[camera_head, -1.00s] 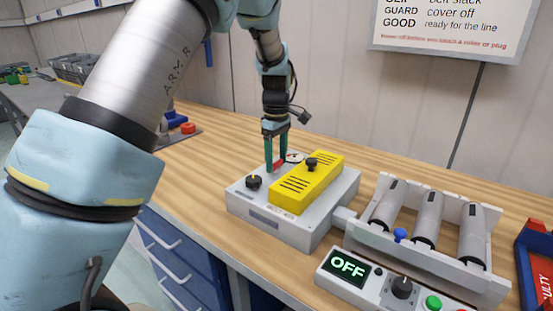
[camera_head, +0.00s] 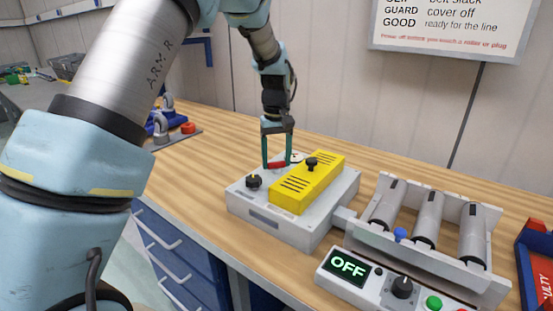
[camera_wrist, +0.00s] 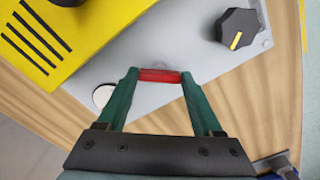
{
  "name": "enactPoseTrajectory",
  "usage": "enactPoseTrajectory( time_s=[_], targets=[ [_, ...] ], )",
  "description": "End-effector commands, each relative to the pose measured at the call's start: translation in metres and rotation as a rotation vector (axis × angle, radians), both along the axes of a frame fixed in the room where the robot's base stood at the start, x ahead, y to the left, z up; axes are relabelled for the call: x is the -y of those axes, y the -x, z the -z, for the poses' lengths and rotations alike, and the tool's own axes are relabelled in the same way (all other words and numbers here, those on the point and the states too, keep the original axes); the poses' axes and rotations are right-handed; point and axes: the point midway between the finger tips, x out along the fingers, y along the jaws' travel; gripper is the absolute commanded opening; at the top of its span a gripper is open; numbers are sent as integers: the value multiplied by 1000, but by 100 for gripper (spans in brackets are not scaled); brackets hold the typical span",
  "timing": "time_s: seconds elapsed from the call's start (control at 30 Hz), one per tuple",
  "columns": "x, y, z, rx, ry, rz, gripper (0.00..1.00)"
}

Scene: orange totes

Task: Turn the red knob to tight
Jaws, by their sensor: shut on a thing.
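The red knob (camera_head: 277,164) is a narrow red bar on top of the grey box (camera_head: 272,216), behind the yellow cover. My gripper (camera_head: 276,160) points down with its two green fingers on either end of the knob, shut on it. In the wrist view the red knob (camera_wrist: 160,76) spans straight between the fingertips of my gripper (camera_wrist: 159,78). A small white round dial (camera_wrist: 103,95) lies beside the left finger, partly hidden by it. I cannot read any mark for tight.
A yellow slotted cover (camera_head: 306,184) with a black knob sits on the box. Another black knob (camera_head: 253,181) stands at the left corner. Right are rollers (camera_head: 428,217) and a control panel whose display (camera_head: 347,268) reads OFF. Bare bench lies behind the box.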

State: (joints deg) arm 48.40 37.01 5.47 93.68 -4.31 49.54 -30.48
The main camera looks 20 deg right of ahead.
Motion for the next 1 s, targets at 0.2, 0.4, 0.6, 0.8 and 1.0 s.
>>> enactPoseTrajectory(
  time_s=[0.2, 0.4, 0.6, 0.8, 1.0],
  targets=[
    [0, 0, -1, 0, 1, 204, 12],
    [0, 0, -1, 0, 1, 393, 12],
    [0, 0, -1, 0, 1, 572, 12],
    [0, 0, -1, -1, 1, 720, 12],
    [0, -1, 0, 1, 1, 821, 12]
  ],
)
